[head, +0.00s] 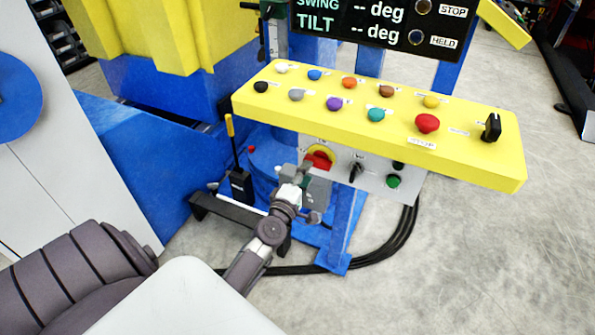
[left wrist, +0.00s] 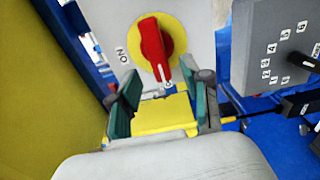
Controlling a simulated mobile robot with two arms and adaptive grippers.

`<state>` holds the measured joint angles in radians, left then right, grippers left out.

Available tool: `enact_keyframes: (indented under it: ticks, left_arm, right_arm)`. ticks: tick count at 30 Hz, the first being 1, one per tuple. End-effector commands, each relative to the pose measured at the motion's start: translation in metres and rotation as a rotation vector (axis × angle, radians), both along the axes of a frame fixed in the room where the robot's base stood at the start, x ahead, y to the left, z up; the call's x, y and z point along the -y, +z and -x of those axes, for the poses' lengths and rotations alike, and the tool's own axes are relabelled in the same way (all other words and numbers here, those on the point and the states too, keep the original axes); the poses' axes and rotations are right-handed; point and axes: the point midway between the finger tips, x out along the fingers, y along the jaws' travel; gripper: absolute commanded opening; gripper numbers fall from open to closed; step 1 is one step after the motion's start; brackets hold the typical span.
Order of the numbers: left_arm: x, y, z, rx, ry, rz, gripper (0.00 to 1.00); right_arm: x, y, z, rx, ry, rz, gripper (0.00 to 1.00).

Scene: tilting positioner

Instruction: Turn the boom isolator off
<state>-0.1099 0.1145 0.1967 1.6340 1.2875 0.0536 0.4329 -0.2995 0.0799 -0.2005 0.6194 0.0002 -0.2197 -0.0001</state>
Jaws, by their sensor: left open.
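The boom isolator is a red rotary handle on a yellow disc. It shows in the head view (head: 319,160), on the grey panel under the yellow console, and in the left wrist view (left wrist: 153,45). A label "ON" is beside the disc. The handle's white-marked end points down in the wrist view, toward a small label I cannot read. My left gripper (head: 303,182) is just in front of the isolator; in the left wrist view (left wrist: 165,104) its two fingers are spread, with nothing between them. The handle lies beyond the fingertips. My right gripper is not in view.
The yellow console (head: 385,123) with several coloured buttons overhangs the panel. A black selector (head: 355,171) and a green button (head: 393,181) sit right of the isolator. A grey box with a numbered dial (left wrist: 275,60) is close on the right in the wrist view.

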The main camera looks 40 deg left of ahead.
Motion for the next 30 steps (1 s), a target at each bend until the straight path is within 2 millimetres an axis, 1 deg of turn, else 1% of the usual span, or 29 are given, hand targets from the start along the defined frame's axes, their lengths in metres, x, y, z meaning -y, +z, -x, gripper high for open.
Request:
enact_keyframes:
  ticks: [1, 3, 6, 10, 15, 30]
  left_arm:
    - [0.003, -0.001, 0.013, -0.003, -0.001, 0.001, 0.48]
    - [0.006, -0.001, 0.026, -0.003, -0.002, 0.0, 0.48]
    - [0.01, -0.001, 0.043, -0.003, -0.001, 0.0, 0.48]
    - [0.014, -0.001, 0.056, -0.002, -0.001, -0.001, 0.48]
    - [0.015, 0.0, 0.062, -0.001, -0.001, 0.001, 0.48]
    - [0.015, -0.001, 0.062, -0.002, -0.001, -0.001, 0.48]
  right_arm:
    - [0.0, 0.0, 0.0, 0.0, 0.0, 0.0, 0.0]
    - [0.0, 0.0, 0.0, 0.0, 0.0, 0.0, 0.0]
    - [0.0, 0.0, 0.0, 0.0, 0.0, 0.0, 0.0]
    - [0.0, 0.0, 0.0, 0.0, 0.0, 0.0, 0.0]
    - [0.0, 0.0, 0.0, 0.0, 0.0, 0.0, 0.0]
    - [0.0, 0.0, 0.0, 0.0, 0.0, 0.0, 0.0]
